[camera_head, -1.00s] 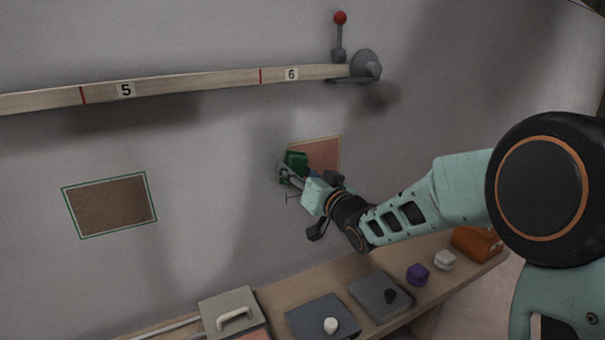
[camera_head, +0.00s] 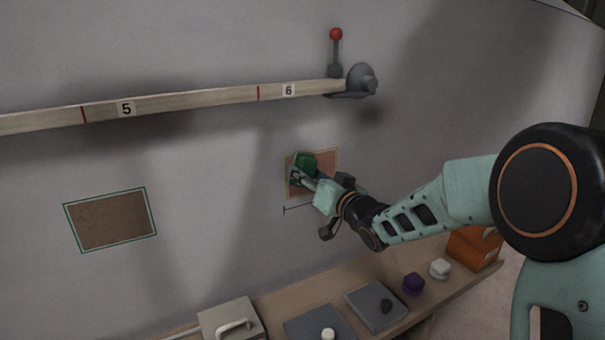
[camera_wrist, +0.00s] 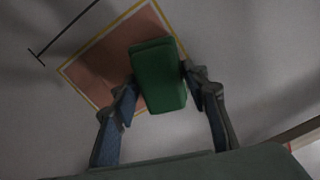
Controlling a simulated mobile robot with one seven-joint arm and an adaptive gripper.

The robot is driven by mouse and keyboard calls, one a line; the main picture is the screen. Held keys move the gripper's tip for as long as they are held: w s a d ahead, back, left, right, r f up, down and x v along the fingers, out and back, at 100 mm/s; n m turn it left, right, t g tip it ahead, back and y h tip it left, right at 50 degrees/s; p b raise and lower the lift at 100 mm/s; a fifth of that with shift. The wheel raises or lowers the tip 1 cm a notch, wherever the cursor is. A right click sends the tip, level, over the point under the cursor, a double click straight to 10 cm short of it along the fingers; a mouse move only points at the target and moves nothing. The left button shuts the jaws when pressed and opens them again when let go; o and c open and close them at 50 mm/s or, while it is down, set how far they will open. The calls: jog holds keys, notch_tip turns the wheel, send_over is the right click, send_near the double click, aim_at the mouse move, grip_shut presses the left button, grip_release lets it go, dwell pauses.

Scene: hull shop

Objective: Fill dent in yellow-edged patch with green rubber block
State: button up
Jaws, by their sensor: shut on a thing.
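The green rubber block (camera_wrist: 158,75) is held between the fingers of my gripper (camera_wrist: 160,108) in the wrist view. In the head view my gripper (camera_head: 301,178) holds the green block (camera_head: 303,165) in front of the patch on the wall. The yellow-edged patch (camera_wrist: 100,72) is reddish-brown, and the block and fingers cover part of it. It also shows in the head view (camera_head: 326,161), partly behind the block and gripper. I cannot tell whether the block touches the patch, and no dent shows clearly.
A green-edged brown patch (camera_head: 110,220) is on the wall at left. A numbered wooden rail (camera_head: 200,98) with a red-knobbed lever (camera_head: 336,50) runs above. Below is a bench (camera_head: 285,302) with lidded boxes, a purple knob (camera_head: 413,283), a white knob (camera_head: 440,268) and an orange box (camera_head: 474,248).

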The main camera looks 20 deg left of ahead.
aim_at(334, 162)
jog(key=shift+w+d+f+p, duration=0.1)
jog(key=shift+w+d+p, duration=0.3)
jog(key=shift+w+d, duration=0.55)
jog(key=shift+w+d+p, duration=0.95)
jog(key=shift+w+d, duration=0.35)
jog(key=shift+w, duration=0.3)
jog(key=shift+w+d+p, duration=0.9)
jog(key=shift+w+d, duration=0.35)
jog(key=shift+w, duration=0.3)
jog(key=o, duration=0.5)
jog(key=shift+c, duration=0.2)
jog(key=c, duration=0.5)
jog(key=shift+o, duration=0.2)
jog(key=shift+s, duration=0.1)
jog(key=shift+s+d, duration=0.3)
jog(key=shift+d, duration=0.1)
jog(key=shift+v, duration=2.5)
jog(key=shift+s+d, duration=0.1)
